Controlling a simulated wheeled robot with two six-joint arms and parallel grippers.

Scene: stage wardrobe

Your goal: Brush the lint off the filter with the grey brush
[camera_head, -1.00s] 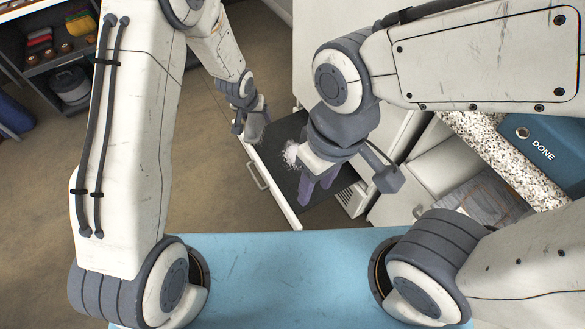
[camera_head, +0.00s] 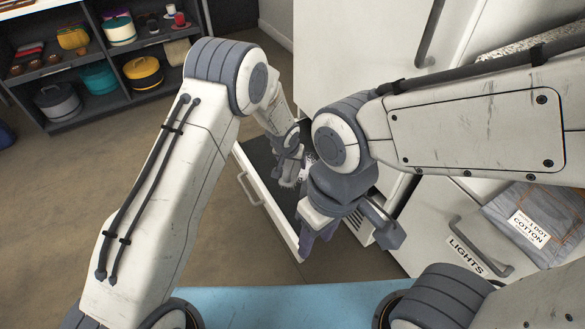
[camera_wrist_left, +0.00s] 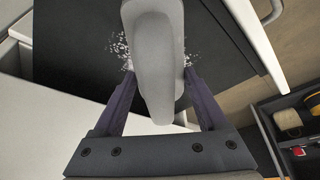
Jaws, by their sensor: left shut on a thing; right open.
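The filter (camera_head: 262,158) is a dark flat panel in a pulled-out white drawer, partly hidden by my arms in the head view. It fills much of the left wrist view (camera_wrist_left: 75,50). White lint (camera_wrist_left: 120,46) shows on it on both sides of the brush, and a little shows in the head view (camera_head: 309,158). My left gripper (camera_head: 287,172) is shut on the grey brush (camera_wrist_left: 155,60), which is over the filter and hides part of the lint. Whether its bristles touch is hidden. My right gripper (camera_head: 312,243) is open and empty above the drawer's near end.
The drawer's white front with its handle (camera_head: 249,188) edges the filter. A white cabinet with a "LIGHTS" label (camera_head: 465,254) and folded denim (camera_head: 540,222) stand at right. A dark shelf (camera_head: 115,65) with pots is at the far left. The floor between is clear.

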